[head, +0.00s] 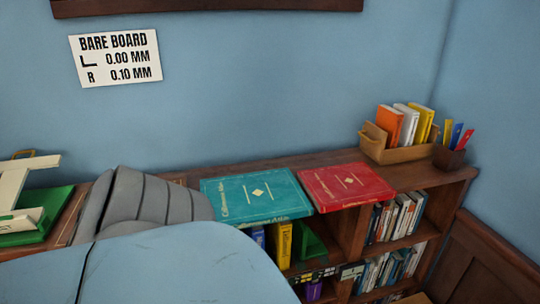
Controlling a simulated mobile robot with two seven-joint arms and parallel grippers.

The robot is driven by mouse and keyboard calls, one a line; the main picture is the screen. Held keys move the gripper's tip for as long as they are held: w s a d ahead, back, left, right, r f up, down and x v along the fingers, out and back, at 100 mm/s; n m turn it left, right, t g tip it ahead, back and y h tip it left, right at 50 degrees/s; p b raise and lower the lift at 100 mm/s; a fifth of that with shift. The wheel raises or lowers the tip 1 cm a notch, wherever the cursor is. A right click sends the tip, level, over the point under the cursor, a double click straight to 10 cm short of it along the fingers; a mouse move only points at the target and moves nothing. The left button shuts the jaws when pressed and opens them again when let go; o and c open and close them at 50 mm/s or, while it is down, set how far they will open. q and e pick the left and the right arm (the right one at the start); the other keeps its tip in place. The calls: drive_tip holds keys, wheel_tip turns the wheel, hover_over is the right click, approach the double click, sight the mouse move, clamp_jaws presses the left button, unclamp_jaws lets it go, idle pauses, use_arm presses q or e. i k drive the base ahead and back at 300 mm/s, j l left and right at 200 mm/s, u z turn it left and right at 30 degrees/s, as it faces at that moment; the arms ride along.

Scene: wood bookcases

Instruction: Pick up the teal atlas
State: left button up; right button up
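The teal atlas (257,199) lies flat, cover up, on the top board of the low wooden bookcase (441,179). It has gold lettering and a gold diamond on its cover. Its front edge reaches the front of the board. A red book (346,187) lies flat just right of it; I cannot tell whether the two touch. A grey ribbed part and a large pale blue surface cover the area to the left and in front of the atlas. Neither of my grippers shows in the head view.
A wooden box of books (393,153) and a dark pen cup (448,158) stand at the back right. Shelves below hold upright books (398,217). A cream object (26,194) stands on a green base (58,203) at far left. A sign (115,58) hangs on the wall.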

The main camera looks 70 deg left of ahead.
sight(249, 200)
drive_tip(key=u, duration=2.3)
